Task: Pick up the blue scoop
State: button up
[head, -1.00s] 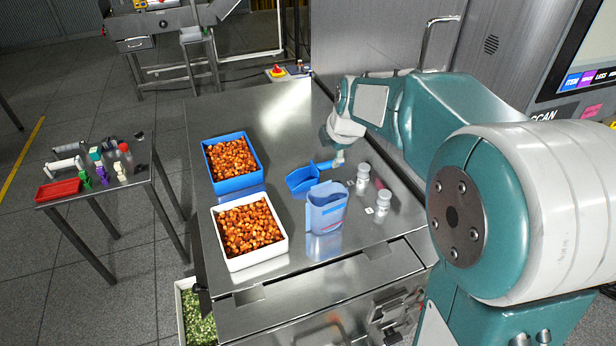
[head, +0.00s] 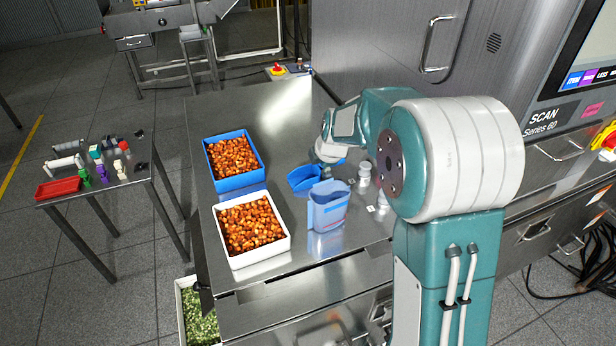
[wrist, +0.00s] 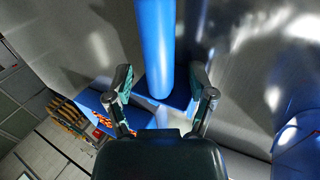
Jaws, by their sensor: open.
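The blue scoop (head: 304,178) lies on the steel table, right of the blue bin. In the head view my wrist hides most of its handle. In the wrist view the scoop's blue handle (wrist: 155,45) runs down between the open fingers of my gripper (wrist: 161,88). The fingers stand on both sides of the handle with gaps, and I see no contact. The scoop's far end is partly hidden behind my gripper's body. In the head view the fingers themselves are hard to make out.
A blue bin (head: 262,181) and a white bin (head: 285,248) hold orange-brown pieces. A blue jug (head: 328,208) stands just in front of the scoop. White-capped bottles (head: 364,173) stand close on the right. The table's back part (head: 270,110) is clear.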

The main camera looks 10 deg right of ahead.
grip_shut()
jog(key=shift+r, duration=0.1)
notch_tip(320, 180, up, 10)
jog(key=shift+f, duration=0.1)
dwell(0.4)
